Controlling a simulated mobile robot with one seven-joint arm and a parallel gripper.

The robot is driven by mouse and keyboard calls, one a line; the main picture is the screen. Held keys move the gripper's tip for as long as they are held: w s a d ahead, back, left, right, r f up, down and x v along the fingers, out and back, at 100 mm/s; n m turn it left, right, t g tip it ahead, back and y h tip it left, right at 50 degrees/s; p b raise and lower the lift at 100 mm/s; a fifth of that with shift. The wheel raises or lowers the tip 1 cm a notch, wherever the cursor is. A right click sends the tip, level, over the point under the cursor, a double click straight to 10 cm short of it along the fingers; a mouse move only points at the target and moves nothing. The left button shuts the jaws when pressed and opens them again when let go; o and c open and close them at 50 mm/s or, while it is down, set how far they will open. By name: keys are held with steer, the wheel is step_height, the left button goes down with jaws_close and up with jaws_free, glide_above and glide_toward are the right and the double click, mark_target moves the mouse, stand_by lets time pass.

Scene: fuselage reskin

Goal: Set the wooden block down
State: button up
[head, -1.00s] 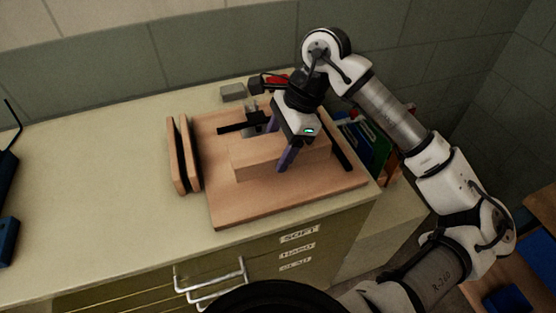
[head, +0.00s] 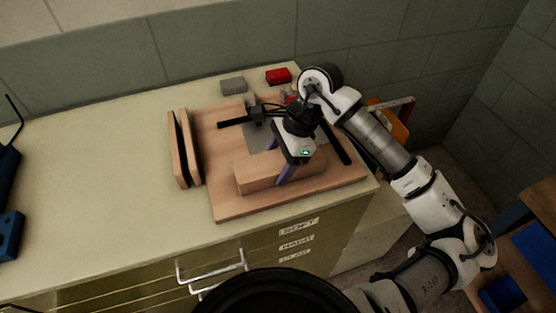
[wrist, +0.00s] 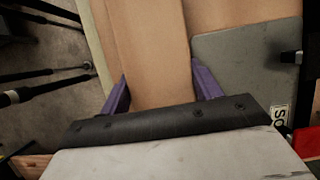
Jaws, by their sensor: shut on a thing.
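The wooden block (head: 262,174) is a long, pale brown bar at the front part of the wooden board (head: 232,209). My gripper (head: 284,172) is over the block from above, its purple fingers on either side of it. In the wrist view the block (wrist: 152,50) runs between the two fingers, and my gripper (wrist: 160,88) is shut on it. I cannot tell whether the block's underside touches the board.
A grey plate (wrist: 240,70) lies on the board beside the block. Two upright wooden pieces (head: 183,160) stand left of the board. A grey block (head: 233,86) and a red box (head: 278,76) sit behind it.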

steer(key=o, duration=1.2)
steer(key=shift+r, duration=0.1)
